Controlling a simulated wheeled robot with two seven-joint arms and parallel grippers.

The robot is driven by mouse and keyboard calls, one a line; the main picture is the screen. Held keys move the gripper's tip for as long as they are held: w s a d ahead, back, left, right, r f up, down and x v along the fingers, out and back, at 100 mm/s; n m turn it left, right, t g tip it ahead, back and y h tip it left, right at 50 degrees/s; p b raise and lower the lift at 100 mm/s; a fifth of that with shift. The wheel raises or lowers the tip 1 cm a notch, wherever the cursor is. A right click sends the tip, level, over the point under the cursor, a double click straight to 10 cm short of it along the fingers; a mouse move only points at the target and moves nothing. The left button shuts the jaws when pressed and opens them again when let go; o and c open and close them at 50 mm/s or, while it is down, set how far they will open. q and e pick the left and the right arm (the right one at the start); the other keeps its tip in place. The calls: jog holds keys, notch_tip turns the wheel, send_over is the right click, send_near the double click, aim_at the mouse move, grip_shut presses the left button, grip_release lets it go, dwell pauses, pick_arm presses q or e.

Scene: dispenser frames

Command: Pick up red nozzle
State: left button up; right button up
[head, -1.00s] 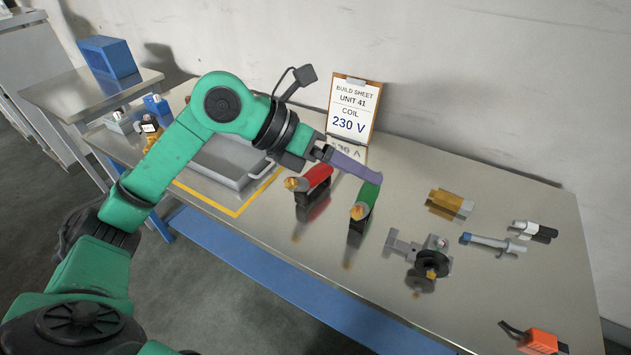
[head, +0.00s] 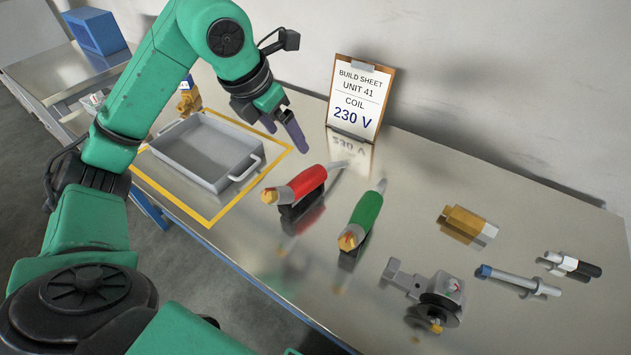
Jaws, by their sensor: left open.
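The red nozzle (head: 301,184) lies on a dark stand on the metal table, its brass tip toward the lower left and its grey spout toward the upper right. A green nozzle (head: 365,216) lies on a similar stand to its right. My left gripper (head: 282,132) is open and empty, with purple fingers pointing down. It is above and to the left of the red nozzle, apart from it, near the tray's far right corner. My right gripper is not in the picture.
A grey tray (head: 168,156) sits inside a yellow outline at left. A build sheet board (head: 359,97) reading "COIL 230 V" stands behind. A brass fitting (head: 467,224), a grey valve part (head: 427,291) and a blue-ended rod (head: 518,281) lie at right.

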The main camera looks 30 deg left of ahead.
pick_arm(q)
jog(key=b, duration=0.5)
send_near(305, 185)
jog(key=shift+w+a+r, duration=0.15)
jog(key=shift+a+r, duration=0.05)
jog(key=shift+a, duration=0.2)
jog(key=shift+w+a+r, duration=0.15)
jog(key=shift+a, duration=0.3)
jog(key=shift+w+f, duration=0.2)
jog(key=shift+f, duration=0.1)
jog(key=p+x, duration=0.2)
jog(key=x, duration=1.1)
jog(key=shift+f+p, duration=0.25)
jog(key=shift+p, duration=0.15)
jog(key=shift+f, duration=0.15)
jog(key=shift+w, duration=0.1)
grip_shut()
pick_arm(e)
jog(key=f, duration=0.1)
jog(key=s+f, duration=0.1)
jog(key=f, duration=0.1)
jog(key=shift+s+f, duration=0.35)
